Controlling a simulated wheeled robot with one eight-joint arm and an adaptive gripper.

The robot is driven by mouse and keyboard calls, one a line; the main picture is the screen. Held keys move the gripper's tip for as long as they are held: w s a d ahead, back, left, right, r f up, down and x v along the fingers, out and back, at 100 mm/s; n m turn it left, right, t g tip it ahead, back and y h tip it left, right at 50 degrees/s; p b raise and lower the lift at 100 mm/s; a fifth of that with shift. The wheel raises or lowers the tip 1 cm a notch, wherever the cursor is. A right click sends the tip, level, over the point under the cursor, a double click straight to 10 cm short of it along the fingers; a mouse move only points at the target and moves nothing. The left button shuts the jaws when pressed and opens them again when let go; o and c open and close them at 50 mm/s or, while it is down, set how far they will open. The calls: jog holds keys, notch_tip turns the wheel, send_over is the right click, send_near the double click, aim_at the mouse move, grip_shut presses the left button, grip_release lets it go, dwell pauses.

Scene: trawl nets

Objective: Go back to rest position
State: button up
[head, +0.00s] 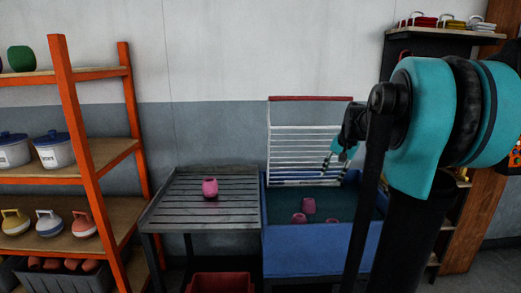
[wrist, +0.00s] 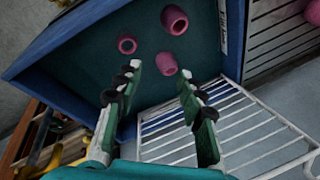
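My gripper (head: 335,160) is in front of the white wire rack, above the blue bin (head: 320,250). In the wrist view my gripper (wrist: 160,85) has its two fingers spread apart with nothing between them. Several pink floats lie in the bin, including one pink float (head: 308,205) near its middle; pink floats also show past the fingertips in the wrist view (wrist: 166,63). Another pink float (head: 210,188) stands on the grey slatted table (head: 180,215) to the left of the bin.
The white wire rack (head: 290,145) stands upright at the back of the bin. An orange shelf (head: 75,130) with pots and handled weights is at the left. A red crate (head: 220,283) sits under the table. A dark shelf (head: 445,33) is behind my arm at the right.

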jog(key=s+a+f+n+h, duration=0.1)
jog(key=s+a+f+n, duration=0.2)
jog(key=s+f, duration=0.8)
jog(key=s+a+f+n, duration=0.4)
jog(key=s+f, duration=0.6)
jog(key=s, duration=0.4)
jog(key=shift+s+f+t+h, duration=0.3)
jog(key=shift+s+f+h, duration=0.05)
jog(key=shift+h, duration=0.05)
